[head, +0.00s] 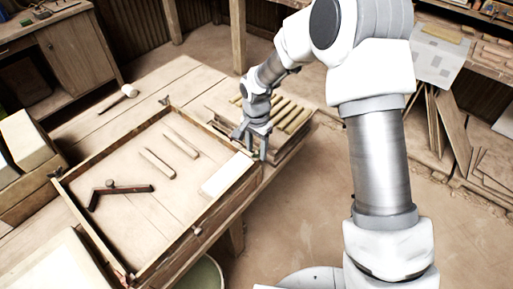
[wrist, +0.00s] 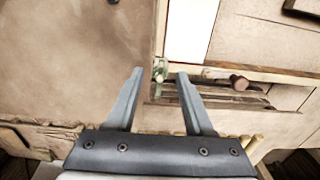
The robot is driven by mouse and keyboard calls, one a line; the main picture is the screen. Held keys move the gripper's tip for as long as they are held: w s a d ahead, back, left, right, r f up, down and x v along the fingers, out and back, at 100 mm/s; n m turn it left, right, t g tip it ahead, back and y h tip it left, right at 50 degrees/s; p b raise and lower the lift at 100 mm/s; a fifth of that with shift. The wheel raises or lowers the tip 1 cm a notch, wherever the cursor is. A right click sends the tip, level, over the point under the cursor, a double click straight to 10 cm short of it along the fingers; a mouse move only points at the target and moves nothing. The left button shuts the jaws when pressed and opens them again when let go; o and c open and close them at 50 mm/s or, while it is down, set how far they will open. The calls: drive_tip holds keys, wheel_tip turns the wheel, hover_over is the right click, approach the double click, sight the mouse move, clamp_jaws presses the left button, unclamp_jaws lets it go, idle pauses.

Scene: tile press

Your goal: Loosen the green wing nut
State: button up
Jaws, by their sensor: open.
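The green wing nut (wrist: 160,70) is small and sits at the edge of the wooden frame (wrist: 262,71) in the wrist view. My gripper (wrist: 159,74) is open, with one finger on either side of the nut in the picture. I see no finger touching it, and cannot tell the height gap. In the head view my gripper (head: 250,146) points down at the right corner of the wooden frame (head: 106,143). The nut cannot be made out there.
A brown knob (wrist: 238,82) lies right of the nut. Inside the frame are a white slab (head: 227,175), two wooden strips and a dark angled tool (head: 122,189). A rack of yellowish bars (head: 289,114) stands just behind my gripper. A mallet (head: 129,91) lies at the back left.

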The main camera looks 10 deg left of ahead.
clamp_jaws()
drive_tip(key=shift+n, duration=0.3)
drive_tip(key=n+b, duration=0.1)
drive_tip(key=n, duration=0.2)
drive_tip(key=n+b, duration=0.1)
drive_tip(key=n, duration=0.9)
drive_tip(key=shift+n, duration=2.3)
